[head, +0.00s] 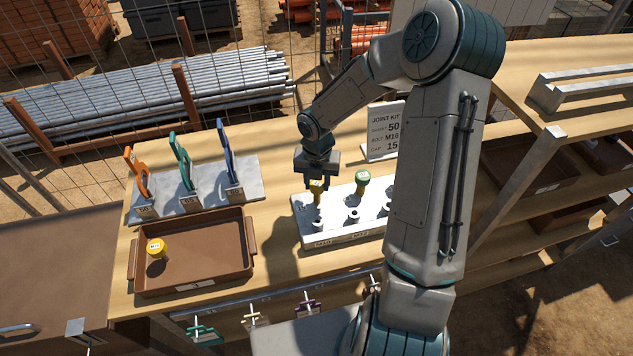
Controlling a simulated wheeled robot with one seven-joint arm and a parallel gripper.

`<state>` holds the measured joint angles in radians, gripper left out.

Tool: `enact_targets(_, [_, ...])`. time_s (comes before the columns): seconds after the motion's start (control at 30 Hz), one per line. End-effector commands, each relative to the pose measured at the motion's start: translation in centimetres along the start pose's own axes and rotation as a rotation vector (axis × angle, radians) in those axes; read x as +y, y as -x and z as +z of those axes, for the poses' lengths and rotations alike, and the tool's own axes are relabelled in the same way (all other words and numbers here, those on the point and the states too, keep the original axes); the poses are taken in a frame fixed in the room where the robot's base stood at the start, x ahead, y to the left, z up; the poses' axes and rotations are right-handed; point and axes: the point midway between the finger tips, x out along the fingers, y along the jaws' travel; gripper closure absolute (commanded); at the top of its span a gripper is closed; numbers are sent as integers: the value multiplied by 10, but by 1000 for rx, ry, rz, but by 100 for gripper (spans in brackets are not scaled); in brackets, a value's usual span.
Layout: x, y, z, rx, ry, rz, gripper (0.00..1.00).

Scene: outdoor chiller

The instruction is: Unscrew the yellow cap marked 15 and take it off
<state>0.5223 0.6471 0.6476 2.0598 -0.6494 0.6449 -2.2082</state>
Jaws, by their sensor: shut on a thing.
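My gripper (317,184) points down over the left end of a pale block (345,238) and is shut on a yellow cap (317,188). The cap is at the top of a yellowish stem on the block; its marking is hidden by the fingers. I cannot tell whether the cap is still seated on the stem. A green-topped piece (362,179) stands to its right on the block, with short grey posts in front. Another yellow cap (156,246) with a pale label is in the brown tray (246,228) on the left; its number is too small to read.
A rack (248,168) holds orange, teal and blue-handled tools behind the tray. A sign (384,132) reading "JOINT KIT", with 50, M16 and 15, stands behind the block. My arm hides the block's right end. The bench between rack and block is clear.

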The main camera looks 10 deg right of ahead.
Motion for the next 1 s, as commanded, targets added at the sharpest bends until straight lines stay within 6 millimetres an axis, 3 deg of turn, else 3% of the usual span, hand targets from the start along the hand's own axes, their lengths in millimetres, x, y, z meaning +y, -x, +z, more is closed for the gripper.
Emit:
enact_targets(0.3, [0,0,1,-1,700,3,100])
enact_targets(0.47, [0,0,1,-2,756,0,100])
enact_targets(0.5, [0,0,1,-2,755,0,56])
enact_targets(0.57, [0,0,1,-2,753,0,40])
enact_targets(1.0, [0,0,0,0,750,0,36])
